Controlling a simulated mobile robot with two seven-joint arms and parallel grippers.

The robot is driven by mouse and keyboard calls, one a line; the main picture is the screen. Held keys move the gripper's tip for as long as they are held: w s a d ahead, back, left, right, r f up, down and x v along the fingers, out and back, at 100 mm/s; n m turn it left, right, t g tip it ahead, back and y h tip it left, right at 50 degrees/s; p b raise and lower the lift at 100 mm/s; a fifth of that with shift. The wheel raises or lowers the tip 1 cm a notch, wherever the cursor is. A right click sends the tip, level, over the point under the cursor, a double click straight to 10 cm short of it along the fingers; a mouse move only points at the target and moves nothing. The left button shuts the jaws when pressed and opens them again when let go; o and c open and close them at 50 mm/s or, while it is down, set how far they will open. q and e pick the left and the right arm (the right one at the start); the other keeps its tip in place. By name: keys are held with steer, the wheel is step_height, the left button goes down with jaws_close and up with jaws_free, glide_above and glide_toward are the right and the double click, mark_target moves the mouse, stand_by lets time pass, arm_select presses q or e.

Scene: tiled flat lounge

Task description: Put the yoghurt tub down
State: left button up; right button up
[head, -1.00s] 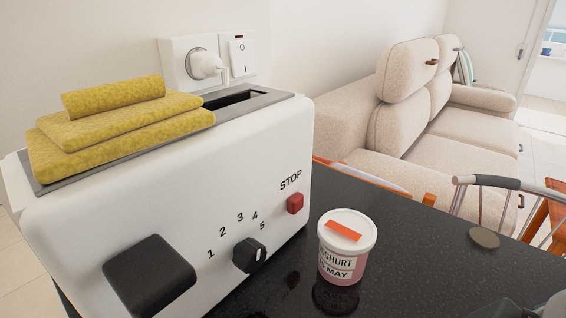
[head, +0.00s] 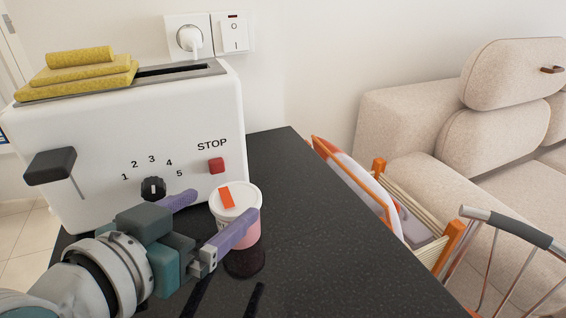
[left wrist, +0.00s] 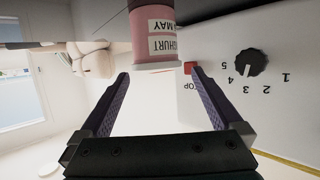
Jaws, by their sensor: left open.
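The yoghurt tub (head: 244,197), pink with a white lid and an orange sticker, stands upright on the black worktop (head: 330,255), just right of the toaster's front. My left gripper (head: 224,203) is open at the tub, its purple fingers spread. One finger crosses in front of the tub and hides part of its side; the other reaches between tub and toaster. In the left wrist view, which is upside down, the tub (left wrist: 158,38) shows just beyond the gap between the open fingertips (left wrist: 158,73). My right gripper is not in view.
The white toaster (head: 100,125) stands left of the tub, with folded yellow cloths (head: 80,75) on top. Right of the worktop edge are a wooden rack (head: 447,245) and a metal handle (head: 510,228). A beige sofa (head: 430,130) stands behind. The worktop right of the tub is clear.

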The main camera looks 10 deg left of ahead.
mark_target(225, 207)
arm_select(q)
steer(key=b+x, duration=0.1)
steer(key=x, duration=0.4)
steer(key=shift+w+d+f, duration=0.1)
steer(key=shift+d+f, duration=0.1)
steer(key=shift+f, duration=0.05)
steer(key=c, duration=1.3)
